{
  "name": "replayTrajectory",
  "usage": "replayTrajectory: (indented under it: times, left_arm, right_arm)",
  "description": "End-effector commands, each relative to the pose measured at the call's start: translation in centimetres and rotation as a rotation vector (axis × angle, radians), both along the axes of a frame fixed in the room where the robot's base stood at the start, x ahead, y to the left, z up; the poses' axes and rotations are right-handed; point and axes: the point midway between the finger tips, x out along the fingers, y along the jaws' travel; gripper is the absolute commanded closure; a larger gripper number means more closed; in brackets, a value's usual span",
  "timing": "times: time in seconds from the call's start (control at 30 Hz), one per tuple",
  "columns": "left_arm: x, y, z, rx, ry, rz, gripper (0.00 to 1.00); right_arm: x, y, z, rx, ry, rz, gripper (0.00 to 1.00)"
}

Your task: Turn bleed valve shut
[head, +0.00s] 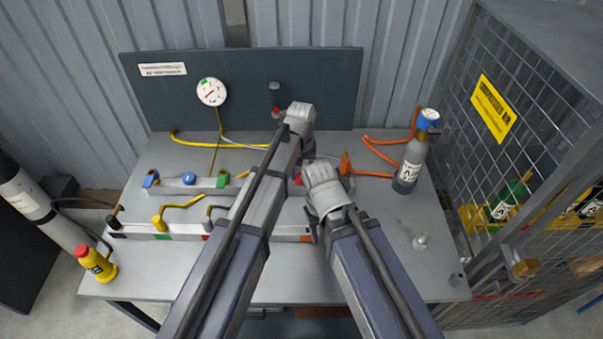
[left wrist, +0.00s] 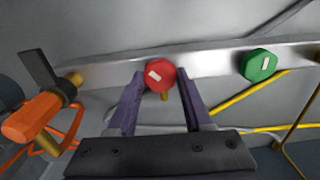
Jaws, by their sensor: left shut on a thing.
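A red knob (left wrist: 161,75) with a small white mark sits on a silver manifold bar. In the left wrist view my left gripper (left wrist: 160,88) has its two purple fingers on either side of this knob and is shut on it. A green knob (left wrist: 258,65) is to its right on the same bar. In the head view the bar (head: 178,187) carries blue and green knobs, and only a bit of red (head: 298,178) shows beside my arm. My arms hide the left fingertips there.
An orange-handled fitting (left wrist: 38,112) is left of the red knob. A round gauge (head: 211,92) is on the back panel. A grey cylinder (head: 411,166) stands at right, a yellow bottle (head: 97,266) at front left. A mesh cage (head: 520,130) borders the right.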

Motion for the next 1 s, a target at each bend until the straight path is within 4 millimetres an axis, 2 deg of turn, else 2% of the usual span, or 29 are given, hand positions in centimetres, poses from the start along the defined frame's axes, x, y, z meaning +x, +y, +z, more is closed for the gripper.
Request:
replayTrajectory:
  times: [0.6, 1.0]
  left_arm:
    - [-0.02, 0.00, -0.01, 0.000, 0.000, -0.547, 1.00]
    - [-0.02, 0.00, -0.01, 0.000, 0.000, -0.738, 1.00]
  right_arm:
    - [0.00, 0.00, -0.01, 0.000, 0.000, 0.000, 0.50]
    - [0.00, 0.00, -0.01, 0.000, 0.000, 0.000, 0.50]
